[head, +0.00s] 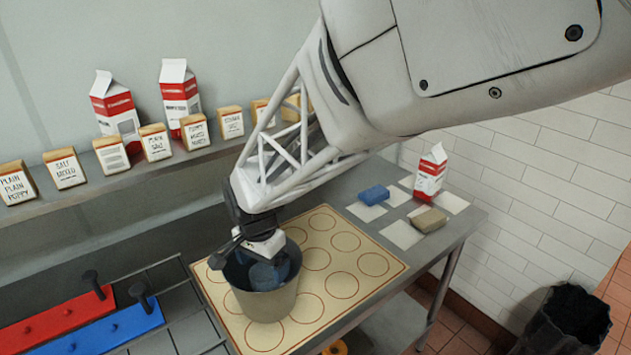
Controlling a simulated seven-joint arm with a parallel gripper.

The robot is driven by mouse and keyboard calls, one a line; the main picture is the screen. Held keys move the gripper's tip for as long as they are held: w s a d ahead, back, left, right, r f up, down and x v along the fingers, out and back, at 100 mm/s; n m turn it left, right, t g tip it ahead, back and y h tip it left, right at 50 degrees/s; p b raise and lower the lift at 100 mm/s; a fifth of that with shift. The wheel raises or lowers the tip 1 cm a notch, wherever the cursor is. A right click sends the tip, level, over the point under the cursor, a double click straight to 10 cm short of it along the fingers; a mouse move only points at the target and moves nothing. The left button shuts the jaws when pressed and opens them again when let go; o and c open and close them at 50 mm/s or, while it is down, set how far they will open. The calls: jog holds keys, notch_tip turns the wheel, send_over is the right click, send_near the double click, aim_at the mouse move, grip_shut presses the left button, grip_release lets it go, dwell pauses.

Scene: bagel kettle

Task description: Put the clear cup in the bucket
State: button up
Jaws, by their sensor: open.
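The bucket (264,304) is a grey metal pail standing upright on the cream mat with red circles. A bluish, see-through shape that looks like the clear cup (266,275) shows inside the bucket's mouth. My gripper (258,258) is over the bucket's mouth, pointing down, with its jaws open. Its fingers partly cover the opening, and I cannot tell whether they touch the cup. The lower part of the cup and the bucket's floor are hidden.
The cream mat (372,264) covers much of the steel table. A blue block (373,195), a tan block (429,220) and a red-white carton (430,174) stand at the right. Red (55,318) and blue (110,333) handled bars lie at the left. A shelf holds cartons and labelled boxes.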

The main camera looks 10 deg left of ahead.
notch_tip(320, 180, up, 6)
jog(key=shift+r, duration=0.2)
jog(key=shift+d, duration=0.15)
dwell(0.6)
jog(key=s+d+r+n+t, duration=0.1)
jog(key=s+d+r, duration=0.15)
jog(key=d, duration=0.85)
jog(key=s+d+r+n, duration=0.1)
jog(key=d+r, duration=0.3)
jog(key=d, duration=0.8)
jog(key=s+d+n+t, duration=0.1)
jog(key=s+d+n, duration=0.1)
jog(key=s+d, duration=0.9)
jog(key=shift+s+d+t, duration=0.3)
jog(key=shift+s+d, duration=0.05)
jog(key=shift+d, duration=1.1)
